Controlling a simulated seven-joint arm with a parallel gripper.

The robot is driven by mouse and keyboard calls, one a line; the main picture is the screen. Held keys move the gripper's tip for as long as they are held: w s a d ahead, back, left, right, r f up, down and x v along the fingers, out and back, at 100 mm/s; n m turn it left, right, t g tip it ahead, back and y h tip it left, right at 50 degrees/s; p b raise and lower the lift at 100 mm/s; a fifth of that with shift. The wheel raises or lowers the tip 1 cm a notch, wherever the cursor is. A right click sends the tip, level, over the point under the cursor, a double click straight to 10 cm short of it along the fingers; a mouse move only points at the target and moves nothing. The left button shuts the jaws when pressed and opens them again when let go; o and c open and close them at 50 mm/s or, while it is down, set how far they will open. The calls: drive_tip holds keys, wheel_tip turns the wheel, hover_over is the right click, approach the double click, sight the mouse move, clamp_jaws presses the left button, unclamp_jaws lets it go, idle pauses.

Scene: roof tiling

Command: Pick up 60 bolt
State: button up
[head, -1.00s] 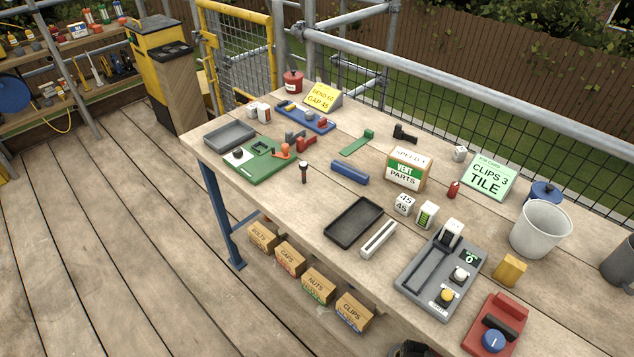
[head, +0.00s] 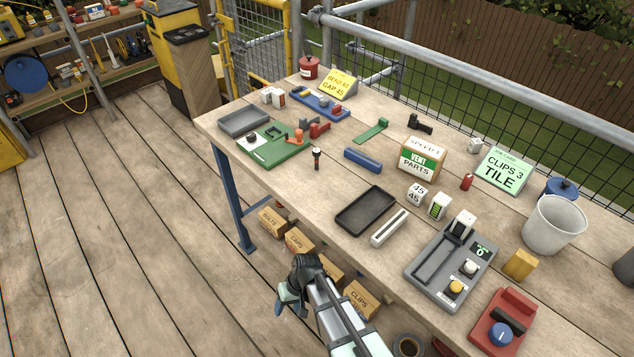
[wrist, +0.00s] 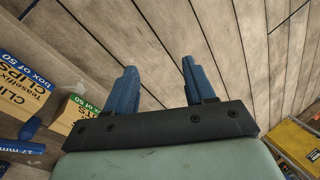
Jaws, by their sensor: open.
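No label reading 60 can be made out on any bolt. A small upright piece with a dark head and thin shank (head: 317,158), bolt-like, stands on the table left of centre. The box marked BOLTS (head: 271,222) is under the table; its contents cannot be seen. My gripper (head: 283,303) is low, in front of the table edge and beside the row of boxes. In the wrist view my gripper (wrist: 160,82) has its two blue fingers apart, with only floor planks between them.
Boxes marked CAPS (head: 299,242) and CLIPS (head: 360,299) stand under the table; the CLIPS box also shows in the wrist view (wrist: 25,90). The table (head: 270,178) holds a black tray (head: 366,210), a green fixture (head: 290,150) and a grey device (head: 450,268). Open floor lies left.

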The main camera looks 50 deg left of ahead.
drive_tip(key=s+a+r+n+y, duration=0.1)
drive_tip(key=s+a+r+n, duration=0.1)
drive_tip(key=s+a+r, duration=0.5)
drive_tip(key=s+a+r+n+y, duration=0.1)
drive_tip(key=s+a+r+n, duration=0.25)
drive_tip(key=s+a, duration=0.55)
wheel_tip(320, 180, up, 35)
drive_tip(key=m+t+y, duration=0.1)
drive_tip(key=m+t, duration=0.4)
hover_over(318, 152)
drive_tip(key=s+d, duration=0.1)
drive_tip(key=d, duration=0.3)
drive_tip(key=x, duration=0.7)
drive_tip(key=shift+w+a+f, duration=0.15)
drive_tip(key=shift+a+f, duration=0.05)
drive_tip(key=shift+a, duration=0.15)
drive_tip(key=shift+x, duration=3.1)
drive_tip(key=shift+t, duration=0.3)
